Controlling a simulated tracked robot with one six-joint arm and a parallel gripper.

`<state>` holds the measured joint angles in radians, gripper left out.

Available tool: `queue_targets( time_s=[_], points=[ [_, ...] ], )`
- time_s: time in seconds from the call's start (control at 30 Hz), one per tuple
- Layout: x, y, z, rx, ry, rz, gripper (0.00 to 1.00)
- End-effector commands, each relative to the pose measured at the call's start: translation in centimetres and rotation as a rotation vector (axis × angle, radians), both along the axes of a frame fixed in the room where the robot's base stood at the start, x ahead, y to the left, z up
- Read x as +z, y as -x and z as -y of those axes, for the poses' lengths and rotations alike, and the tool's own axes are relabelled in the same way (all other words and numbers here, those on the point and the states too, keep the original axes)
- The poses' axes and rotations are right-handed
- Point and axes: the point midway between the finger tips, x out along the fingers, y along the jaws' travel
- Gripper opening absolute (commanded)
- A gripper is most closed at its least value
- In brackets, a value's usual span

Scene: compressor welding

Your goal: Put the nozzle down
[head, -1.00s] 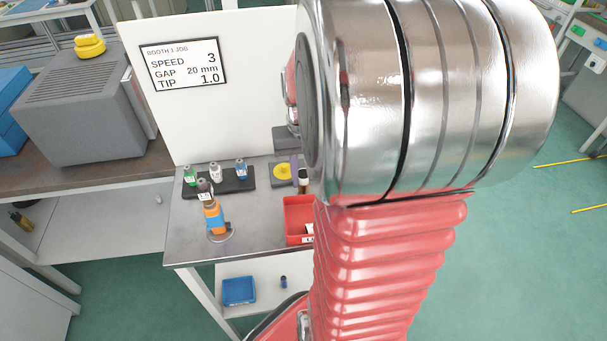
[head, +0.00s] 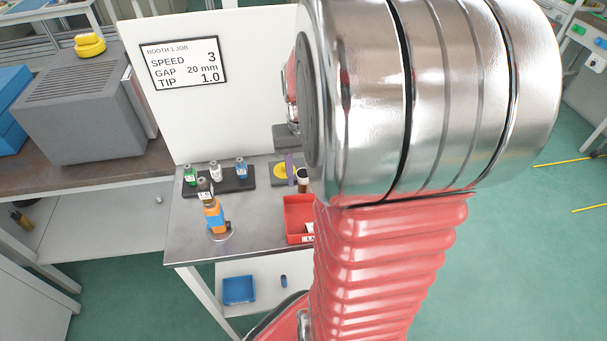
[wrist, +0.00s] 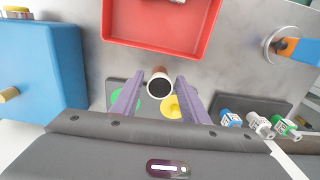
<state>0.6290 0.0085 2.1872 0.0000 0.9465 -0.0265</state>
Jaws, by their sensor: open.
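The nozzle (wrist: 158,72), a brown cylinder with a pale rim and dark opening, sits between the purple fingers of my open gripper (wrist: 161,80) in the wrist view. Gaps show on both sides of it. In the head view the nozzle (head: 303,184) stands upright right of a yellow disc (head: 283,171), and one purple finger (head: 290,167) shows beside it. In the wrist view a dark plate (wrist: 112,85) with a green disc (wrist: 126,98) and a yellow disc (wrist: 170,106) lies by the fingers. I cannot tell what the nozzle's base rests on.
A red tray (head: 292,211) lies close to the nozzle. An orange torch (head: 213,217) stands in a round holder. A dark rack (head: 238,185) holds green, white and blue-marked pieces. A blue box (wrist: 45,65) is left in the wrist view. Metal tabletop (head: 195,245) is bare at the front.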

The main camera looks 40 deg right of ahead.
Motion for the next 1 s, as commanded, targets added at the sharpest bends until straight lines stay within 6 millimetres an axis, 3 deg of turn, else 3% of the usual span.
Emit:
queue_targets(
  time_s=[0.7, 1.0],
  points=[
    [10.7, -0.1, 0.0, 0.0, 0.002, 0.003, 0.41],
    [11.8, 0.0, 0.0, 0.001, 0.001, 0.001, 0.41]
  ],
)
